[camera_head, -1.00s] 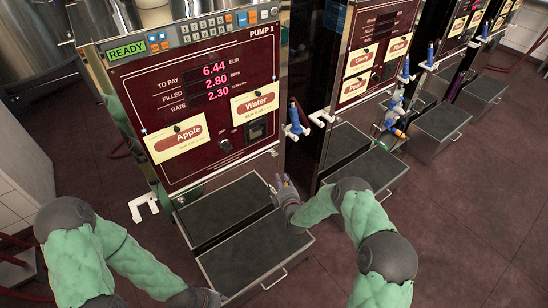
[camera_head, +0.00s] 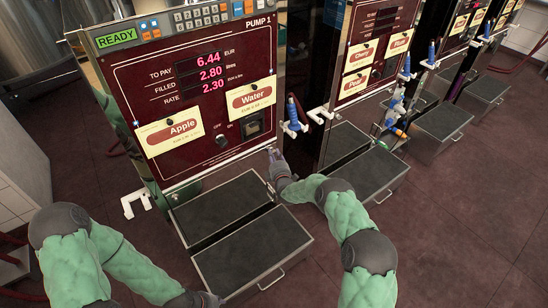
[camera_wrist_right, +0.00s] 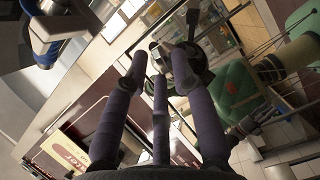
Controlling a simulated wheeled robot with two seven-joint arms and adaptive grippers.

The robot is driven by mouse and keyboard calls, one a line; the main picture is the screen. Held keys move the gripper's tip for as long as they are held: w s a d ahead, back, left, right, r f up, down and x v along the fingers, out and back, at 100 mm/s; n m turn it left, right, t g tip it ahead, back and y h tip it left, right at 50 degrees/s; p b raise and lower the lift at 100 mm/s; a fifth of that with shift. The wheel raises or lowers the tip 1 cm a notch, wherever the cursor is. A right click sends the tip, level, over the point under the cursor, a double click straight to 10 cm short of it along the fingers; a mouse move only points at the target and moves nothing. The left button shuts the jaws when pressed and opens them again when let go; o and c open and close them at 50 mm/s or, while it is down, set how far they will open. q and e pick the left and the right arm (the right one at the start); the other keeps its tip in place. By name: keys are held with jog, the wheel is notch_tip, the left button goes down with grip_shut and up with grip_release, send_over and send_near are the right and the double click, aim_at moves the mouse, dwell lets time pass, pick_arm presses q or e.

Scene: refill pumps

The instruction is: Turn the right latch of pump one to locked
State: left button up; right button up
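Pump one (camera_head: 207,131) is the maroon panel marked PUMP 1, with a READY display and Apple and Water labels. My right gripper (camera_head: 274,157) is at the pump's lower right corner, above the drip trays. Any latch there is too small or covered to make out, and so is its position. In the right wrist view, the fingers (camera_wrist_right: 160,76) look straight and spread, with nothing seen between them. A shiny surface ahead mirrors green arm parts. My left gripper (camera_head: 208,299) is low near the front tray, and its fingers are unclear.
Two dark drip trays (camera_head: 250,250) stand below pump one. A blue nozzle (camera_head: 293,115) hangs on its right side, above and near my right gripper; a white hook bracket (camera_head: 133,203) sticks out at left. A second pump (camera_head: 372,50) stands to the right. Open floor lies front right.

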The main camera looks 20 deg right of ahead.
jog(key=shift+w, duration=0.2)
grip_shut()
jog(key=shift+m, duration=0.3)
jog(key=shift+w+d+r+m+g+y+b, duration=0.15)
jog(key=shift+m+g+y+b, duration=0.45)
jog(key=shift+m, duration=1.25)
jog(key=shift+s+d+f+m+g+y+b, duration=0.1)
jog(key=shift+d+m+g+y+b, duration=0.1)
jog(key=shift+m+g+y, duration=1.3)
jog(key=shift+w+d+r+m+g+y+b, duration=0.15)
jog(key=shift+m+y+b, duration=0.3)
jog(key=shift+m, duration=1.8)
jog(key=shift+f, duration=0.1)
